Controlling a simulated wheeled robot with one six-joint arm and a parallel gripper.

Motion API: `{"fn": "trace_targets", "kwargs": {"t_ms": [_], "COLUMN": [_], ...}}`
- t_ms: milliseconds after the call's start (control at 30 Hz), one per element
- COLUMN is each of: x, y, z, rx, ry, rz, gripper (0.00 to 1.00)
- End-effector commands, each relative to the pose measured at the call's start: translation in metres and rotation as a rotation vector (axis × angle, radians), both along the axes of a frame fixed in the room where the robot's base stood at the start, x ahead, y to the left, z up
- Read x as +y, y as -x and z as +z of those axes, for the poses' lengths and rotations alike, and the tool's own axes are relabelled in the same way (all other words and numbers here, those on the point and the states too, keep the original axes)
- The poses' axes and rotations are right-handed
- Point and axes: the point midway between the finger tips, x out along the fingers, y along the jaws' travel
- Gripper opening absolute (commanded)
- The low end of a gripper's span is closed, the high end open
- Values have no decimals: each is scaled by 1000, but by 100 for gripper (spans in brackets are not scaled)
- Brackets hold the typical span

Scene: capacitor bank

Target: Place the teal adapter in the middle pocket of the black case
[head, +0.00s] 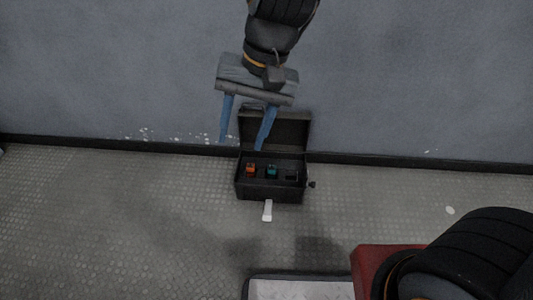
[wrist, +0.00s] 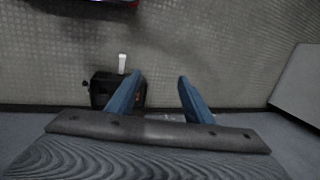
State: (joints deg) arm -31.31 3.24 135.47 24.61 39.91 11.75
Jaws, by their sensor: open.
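The black case (head: 269,194) stands open on the floor against the wall, its lid raised at the back. The teal adapter (head: 271,171) sits inside the case in the middle, between an orange item (head: 250,170) on the left and a dark item (head: 291,176) on the right. My gripper (head: 241,146) is open and empty, above and in front of the case, its blue fingers pointing down. In the wrist view the fingers (wrist: 157,88) are wide apart and the left one partly covers the case (wrist: 99,90); the teal adapter cannot be made out there.
A white tag-like strip (head: 267,211) lies at the case's front. A pale, dark-rimmed surface (head: 300,289) is at the bottom of the head view, beside a red block (head: 369,265). The floor on the left is clear. The wall stands close behind the case.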

Motion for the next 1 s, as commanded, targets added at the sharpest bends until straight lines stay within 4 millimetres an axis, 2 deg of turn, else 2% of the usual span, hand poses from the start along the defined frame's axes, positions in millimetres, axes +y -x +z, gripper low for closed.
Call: {"fn": "trace_targets", "kwargs": {"t_ms": [33,200,367,500,1000], "x": [-4,-24,-42,-51,-51], "y": [19,66,90,97,97], "z": [13,35,43,45,46], "rx": [-34,-125,-178,-195,-195], "ry": [6,43,70,82,81], "rz": [88,346,494,543,545], "gripper": [47,47,47,47,47]}}
